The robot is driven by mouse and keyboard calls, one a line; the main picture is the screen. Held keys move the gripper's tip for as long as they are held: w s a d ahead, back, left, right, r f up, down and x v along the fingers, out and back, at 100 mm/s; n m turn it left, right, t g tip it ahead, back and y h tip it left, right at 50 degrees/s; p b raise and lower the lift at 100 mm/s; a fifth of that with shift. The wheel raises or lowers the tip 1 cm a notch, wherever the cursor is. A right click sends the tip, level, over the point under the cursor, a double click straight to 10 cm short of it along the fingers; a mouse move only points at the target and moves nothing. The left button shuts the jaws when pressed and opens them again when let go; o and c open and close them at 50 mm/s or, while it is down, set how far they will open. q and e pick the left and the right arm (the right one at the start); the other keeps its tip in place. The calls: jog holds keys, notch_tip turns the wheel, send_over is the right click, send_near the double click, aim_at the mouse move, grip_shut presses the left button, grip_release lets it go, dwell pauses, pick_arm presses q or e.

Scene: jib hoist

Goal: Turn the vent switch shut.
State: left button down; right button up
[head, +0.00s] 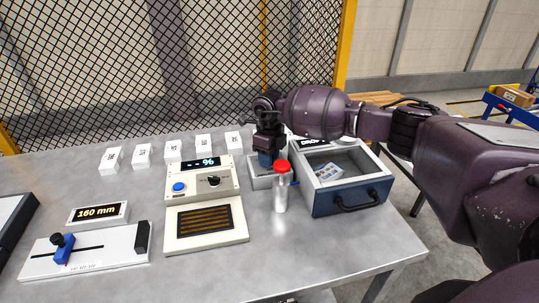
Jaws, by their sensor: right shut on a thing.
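A cream control panel (198,189) stands on the grey table, with a lit display reading "- %", a blue button (179,187) and a black rotary knob (214,181), which looks like the vent switch. A dark slatted vent grille (205,221) is in the cream plate in front of it. My right gripper (267,158) points down to the right of the panel, apart from the knob, over a small grey box. It is shut on a small dark blue thing, mostly hidden by the fingers. My left gripper is out of view.
Several white labelled blocks (172,151) line the back. A slider board (85,250) and a "160 mm" display (98,213) are at left.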

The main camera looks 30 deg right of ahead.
jog(key=shift+r+m, duration=0.15)
jog(key=shift+m, duration=0.25)
jog(key=o, duration=0.9)
jog(key=shift+o, duration=0.2)
notch_tip(320, 180, up, 11)
jog(key=shift+f, duration=0.25)
dwell(0.4)
